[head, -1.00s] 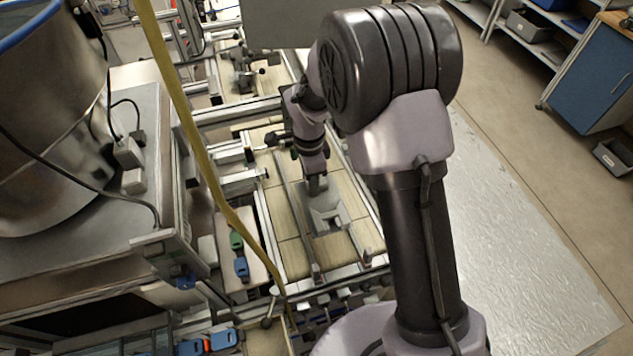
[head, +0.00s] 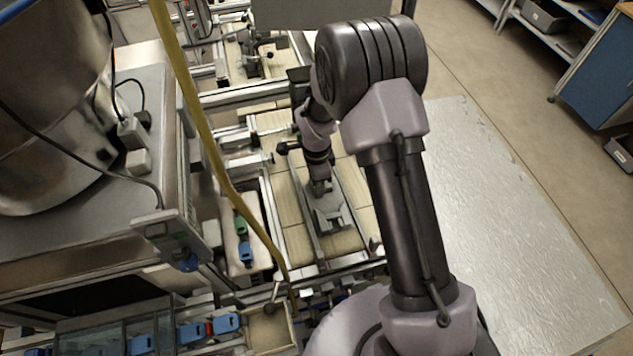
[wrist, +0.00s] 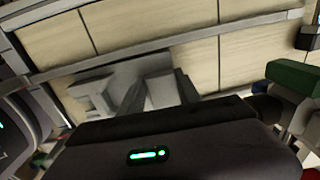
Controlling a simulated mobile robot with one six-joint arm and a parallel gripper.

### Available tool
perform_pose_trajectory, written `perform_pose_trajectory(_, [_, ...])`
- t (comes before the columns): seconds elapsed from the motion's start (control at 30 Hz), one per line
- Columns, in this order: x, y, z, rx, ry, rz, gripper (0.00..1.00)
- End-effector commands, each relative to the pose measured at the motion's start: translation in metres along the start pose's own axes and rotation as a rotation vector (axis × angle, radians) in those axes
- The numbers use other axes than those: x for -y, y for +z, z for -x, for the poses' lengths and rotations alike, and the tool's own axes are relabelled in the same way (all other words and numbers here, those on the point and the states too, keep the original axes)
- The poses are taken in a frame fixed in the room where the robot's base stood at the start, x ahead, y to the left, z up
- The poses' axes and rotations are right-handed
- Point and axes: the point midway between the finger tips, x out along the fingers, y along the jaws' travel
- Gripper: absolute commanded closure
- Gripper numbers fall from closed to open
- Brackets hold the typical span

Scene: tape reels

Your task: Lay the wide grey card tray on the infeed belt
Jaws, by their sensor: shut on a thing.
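My gripper (head: 323,198) points down over the pale slatted infeed belt (head: 292,212), between two long grey rails. It is shut on the grey card tray (head: 334,219), which shows as a small grey shape at the fingertips, close to the belt's near end. In the wrist view my gripper (wrist: 140,98) reaches in from the bottom edge, with grey shapes at its fingers over the pale belt (wrist: 190,55). The dark gripper body hides much of the tray. I cannot tell whether the tray touches the belt.
A yellow hose (head: 215,150) hangs at the left of the belt. A steel bowl machine (head: 50,120) stands at far left. Blue and green clips (head: 243,240) sit beside the belt. Open floor and a pale metal plate (head: 510,220) lie at right.

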Motion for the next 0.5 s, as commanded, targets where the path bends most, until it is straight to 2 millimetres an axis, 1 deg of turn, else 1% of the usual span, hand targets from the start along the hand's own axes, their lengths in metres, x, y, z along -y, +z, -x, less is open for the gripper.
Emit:
perform_pose_trajectory(0.03, [0.0, 0.0, -0.0021, 0.0, 0.0, 0.0, 0.58])
perform_pose_trajectory(0.13, [-0.0001, 0.0, -0.0008, 0.0, 0.0, 0.0, 0.39])
perform_pose_trajectory(0.4, [-0.0001, 0.0, -0.0005, 0.0, 0.0, 0.0, 0.39])
perform_pose_trajectory(0.5, [0.0001, 0.0, 0.0073, 0.0, 0.0, 0.0, 0.39])
